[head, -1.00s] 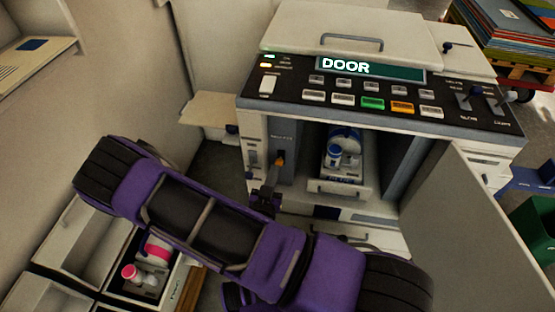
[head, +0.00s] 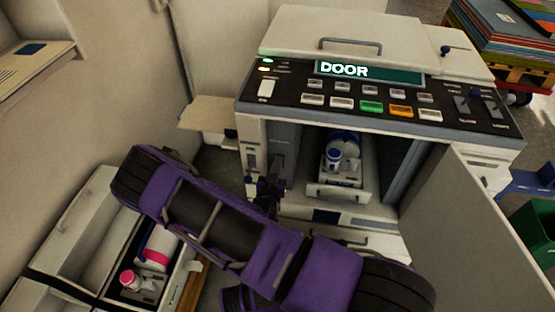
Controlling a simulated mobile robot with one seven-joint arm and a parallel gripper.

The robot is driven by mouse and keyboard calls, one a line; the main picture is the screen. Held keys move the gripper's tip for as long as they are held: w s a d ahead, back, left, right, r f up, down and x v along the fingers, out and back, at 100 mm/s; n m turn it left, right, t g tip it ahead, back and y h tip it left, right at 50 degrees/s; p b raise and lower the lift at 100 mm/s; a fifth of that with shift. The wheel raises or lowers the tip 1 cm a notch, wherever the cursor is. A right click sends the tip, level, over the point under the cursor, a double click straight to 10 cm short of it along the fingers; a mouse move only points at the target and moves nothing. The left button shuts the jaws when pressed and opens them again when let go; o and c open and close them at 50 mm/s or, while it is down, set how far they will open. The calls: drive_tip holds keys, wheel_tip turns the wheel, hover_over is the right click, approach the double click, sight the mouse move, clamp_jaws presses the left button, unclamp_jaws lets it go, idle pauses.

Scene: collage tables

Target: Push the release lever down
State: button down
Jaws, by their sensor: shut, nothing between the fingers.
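The machine (head: 300,118) stands with its front door open and its display (head: 368,73) reads "DOOR". A dark inner panel (head: 285,142) with an upright slot is at the left of its open bay. The release lever's orange tip does not show; the lever seems hidden behind my gripper, and I cannot tell its position. My gripper (head: 275,178) is shut and empty, up against the lower part of that panel. I cannot make out whether it touches the lever.
A drawer with a white and blue bottle (head: 336,158) sits in the bay, right of my gripper. The open door (head: 480,220) stands to the right. Open bins (head: 78,228) and a pink-banded bottle (head: 157,248) are at lower left.

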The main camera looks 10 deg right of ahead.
drive_tip(key=shift+s+f, duration=0.15)
drive_tip(key=shift+f, duration=0.2)
